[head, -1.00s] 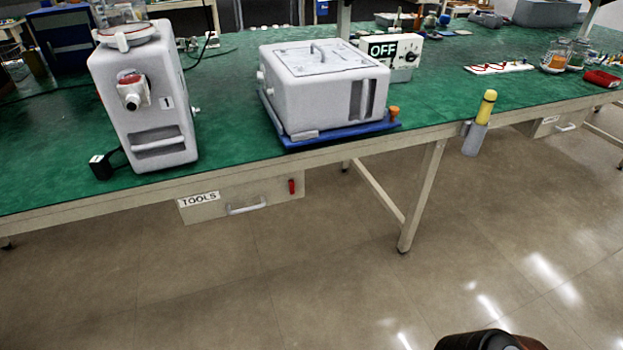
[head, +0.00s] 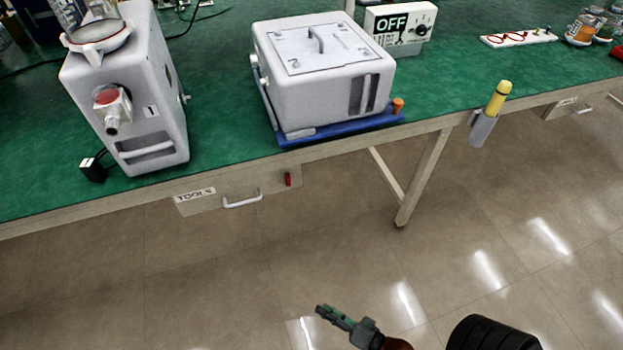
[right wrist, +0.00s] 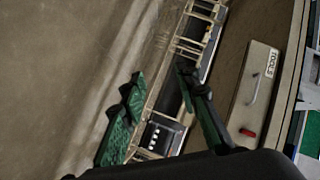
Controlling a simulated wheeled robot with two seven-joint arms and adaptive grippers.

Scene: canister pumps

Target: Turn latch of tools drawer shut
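The tools drawer (head: 228,206) hangs under the front edge of the green-topped bench, with a TOOLS label (head: 195,194) and a pale handle (head: 243,198). Its small red latch (head: 288,180) is right of the handle and stands upright, across the drawer's length. The drawer front (right wrist: 243,108) and red latch (right wrist: 247,132) also show in the right wrist view. My right gripper (head: 333,315) is low over the floor, well short of the drawer. Its green fingers (right wrist: 163,103) are spread apart with nothing between them. My left gripper is not in view.
A grey pump housing (head: 322,75) on a blue tray stands above the drawer. A tall grey machine (head: 130,90) stands left of it. A bench leg (head: 420,180) and a yellow-topped holder (head: 490,115) are to the right. The floor before the drawer is clear.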

